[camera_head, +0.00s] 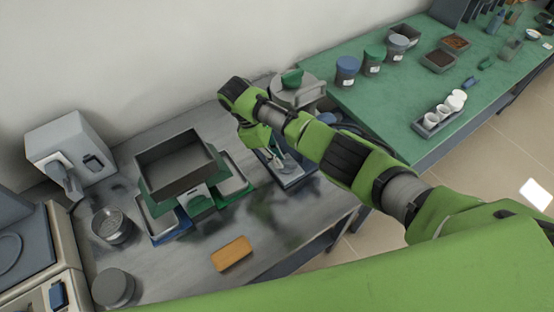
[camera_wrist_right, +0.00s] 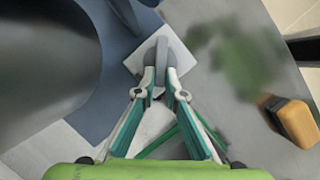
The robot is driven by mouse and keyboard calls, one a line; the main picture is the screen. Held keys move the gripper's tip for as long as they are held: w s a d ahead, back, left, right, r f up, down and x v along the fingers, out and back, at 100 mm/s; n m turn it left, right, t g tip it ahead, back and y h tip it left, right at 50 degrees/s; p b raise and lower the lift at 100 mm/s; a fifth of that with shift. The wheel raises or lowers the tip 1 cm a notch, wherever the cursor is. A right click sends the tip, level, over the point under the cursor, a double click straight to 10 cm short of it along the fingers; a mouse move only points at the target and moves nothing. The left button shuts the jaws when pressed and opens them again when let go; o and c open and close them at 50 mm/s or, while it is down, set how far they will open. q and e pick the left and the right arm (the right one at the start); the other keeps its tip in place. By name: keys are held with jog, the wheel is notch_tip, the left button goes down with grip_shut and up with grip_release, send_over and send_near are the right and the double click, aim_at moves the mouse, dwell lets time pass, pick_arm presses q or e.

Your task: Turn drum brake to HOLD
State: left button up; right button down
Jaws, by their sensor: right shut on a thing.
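The drum brake shows in the right wrist view as a grey lever (camera_wrist_right: 172,48) over a pale square plate (camera_wrist_right: 141,62) on a blue base (camera_wrist_right: 112,32). My right gripper (camera_wrist_right: 161,88) is shut on the near end of this lever. In the head view my right gripper (camera_head: 281,156) reaches down over the blue base, and my arm hides much of the device. A large dark rounded body (camera_wrist_right: 40,65) stands close on the left in the wrist view. I cannot read any HOLD marking. My left gripper is not in view.
An orange-brown block (camera_head: 232,254) lies near the bench front. A grey open box (camera_head: 178,164) stands left of the gripper. A round grey lidded vessel with a green knob (camera_head: 292,79) stands behind my arm. The green table (camera_head: 400,95) holds jars and trays.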

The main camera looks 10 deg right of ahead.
jog(key=shift+w+d+m, duration=0.1)
jog(key=shift+w+m, duration=0.05)
jog(key=shift+m, duration=0.65)
jog(key=c, duration=2.1)
grip_release()
jog(key=v, duration=1.2)
jog(key=shift+w, duration=0.3)
jog(key=shift+d, duration=0.15)
